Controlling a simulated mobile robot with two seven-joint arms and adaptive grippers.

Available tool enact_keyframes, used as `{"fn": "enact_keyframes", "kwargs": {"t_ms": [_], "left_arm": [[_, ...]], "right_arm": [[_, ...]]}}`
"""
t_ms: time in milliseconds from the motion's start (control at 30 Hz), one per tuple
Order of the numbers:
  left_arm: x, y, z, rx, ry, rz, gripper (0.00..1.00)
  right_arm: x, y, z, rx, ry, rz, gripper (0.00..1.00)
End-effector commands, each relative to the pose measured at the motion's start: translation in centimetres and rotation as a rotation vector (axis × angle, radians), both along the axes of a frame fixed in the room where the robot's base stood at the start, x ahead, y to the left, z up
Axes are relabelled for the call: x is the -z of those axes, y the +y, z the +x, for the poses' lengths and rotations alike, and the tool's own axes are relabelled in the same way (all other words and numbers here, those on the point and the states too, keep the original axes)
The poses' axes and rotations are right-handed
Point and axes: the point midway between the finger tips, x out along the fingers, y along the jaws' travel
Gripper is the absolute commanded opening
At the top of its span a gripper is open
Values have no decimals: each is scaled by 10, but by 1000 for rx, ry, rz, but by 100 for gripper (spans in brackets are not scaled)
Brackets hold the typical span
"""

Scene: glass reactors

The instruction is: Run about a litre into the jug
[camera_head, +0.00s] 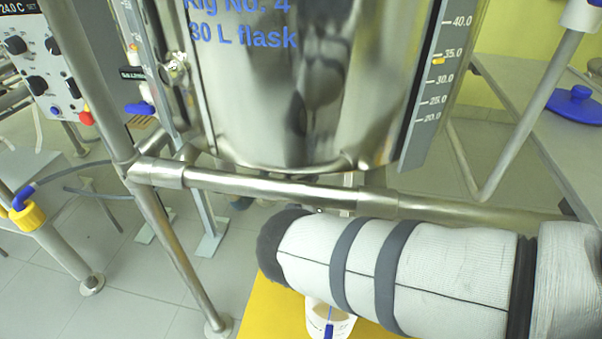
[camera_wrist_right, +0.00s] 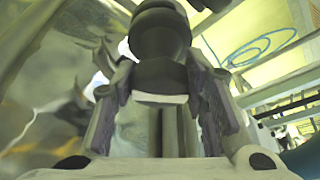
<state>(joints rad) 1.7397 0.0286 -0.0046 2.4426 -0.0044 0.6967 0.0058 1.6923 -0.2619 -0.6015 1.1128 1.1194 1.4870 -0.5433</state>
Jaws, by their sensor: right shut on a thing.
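The jug (camera_head: 318,318) is a white vessel with a blue mark on its side. It stands on a yellow surface (camera_head: 262,318) below the steel vessel, and my right arm covers its upper part. The steel vessel (camera_head: 290,110) is marked "Rig No. 4, 30 L flask". Its outlet is hidden behind the frame bar and my arm. In the right wrist view my right gripper (camera_wrist_right: 160,105) is shut on a grey valve part (camera_wrist_right: 160,78). I cannot tell from the view how far the valve is turned. Any liquid in the jug is hidden. My left gripper is not in view.
A steel frame bar (camera_head: 250,189) runs across just above my right arm. A graduated scale (camera_head: 434,80) stands beside the vessel. A control box (camera_head: 50,75) is at upper left, and a grey bench (camera_head: 540,120) with a blue lid (camera_head: 574,103) is at right.

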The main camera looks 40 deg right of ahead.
Motion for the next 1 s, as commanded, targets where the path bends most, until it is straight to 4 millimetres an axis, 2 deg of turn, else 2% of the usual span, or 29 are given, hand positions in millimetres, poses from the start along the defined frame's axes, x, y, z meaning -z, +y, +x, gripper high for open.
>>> {"fn": "enact_keyframes", "kwargs": {"t_ms": [667,700,767,1000], "left_arm": [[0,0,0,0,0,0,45],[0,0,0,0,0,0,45],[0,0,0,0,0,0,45],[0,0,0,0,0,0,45]], "right_arm": [[0,0,0,0,48,-41,12],[0,0,0,0,48,-41,49],[0,0,0,0,47,-40,61],[0,0,0,0,47,-40,61]]}}
